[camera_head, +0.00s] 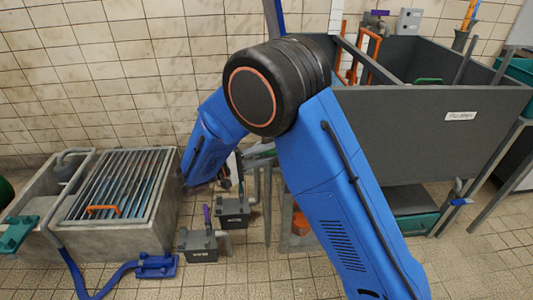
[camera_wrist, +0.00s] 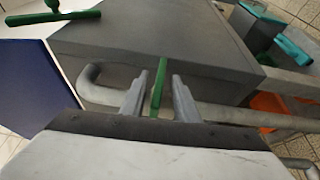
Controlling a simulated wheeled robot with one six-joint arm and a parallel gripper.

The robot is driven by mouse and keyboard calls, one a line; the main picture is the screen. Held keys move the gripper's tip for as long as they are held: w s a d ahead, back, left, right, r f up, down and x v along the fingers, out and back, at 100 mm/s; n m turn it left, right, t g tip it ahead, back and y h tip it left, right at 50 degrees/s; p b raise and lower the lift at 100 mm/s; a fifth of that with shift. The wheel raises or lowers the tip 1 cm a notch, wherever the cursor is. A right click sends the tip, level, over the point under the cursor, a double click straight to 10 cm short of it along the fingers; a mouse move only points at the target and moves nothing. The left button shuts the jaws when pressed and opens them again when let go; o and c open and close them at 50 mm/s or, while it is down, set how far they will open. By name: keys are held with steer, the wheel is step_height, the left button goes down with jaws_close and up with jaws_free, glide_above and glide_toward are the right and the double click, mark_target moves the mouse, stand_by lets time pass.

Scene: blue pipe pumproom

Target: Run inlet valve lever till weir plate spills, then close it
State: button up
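In the wrist view, a narrow green bar (camera_wrist: 160,88), possibly the inlet valve lever, stands between the two grey fingers of my gripper (camera_wrist: 159,90). The fingers are apart, with a gap seen on each side of the bar. Behind it are a grey box (camera_wrist: 150,35) and a curved grey pipe (camera_wrist: 95,92). In the head view my blue arm hides most of the gripper area. The large grey tank (camera_head: 425,130) stands at the right, with a small green piece (camera_head: 428,81) inside. I cannot tell which part is the weir plate, nor whether water spills.
A green T-shaped handle (camera_wrist: 55,16) shows in the wrist view.

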steer(key=v, duration=1.7)
steer(key=shift+a, duration=0.2)
steer(key=shift+s, duration=0.1)
steer(key=s+d+r+m+g+y, duration=0.1)
steer(key=d+r+g+y, duration=0.25)
steer(key=d, duration=1.15)
steer(key=s+d+r+m+g+y, duration=0.1)
steer(key=d+r+g+y, duration=0.3)
steer(key=d, duration=1)
steer(key=s+d+m+t+y, duration=0.1)
steer(key=s+d+t+y, duration=0.1)
steer(key=s+d+y, duration=0.2)
steer(key=s+d+r+m+t+y, duration=0.1)
steer(key=s+d+y, duration=0.4)
steer(key=s+d, duration=0.6)
steer(key=shift+s+r+m+t, duration=0.2)
steer(key=shift+s+m+t, duration=0.45)
steer(key=shift+s, duration=2.45)
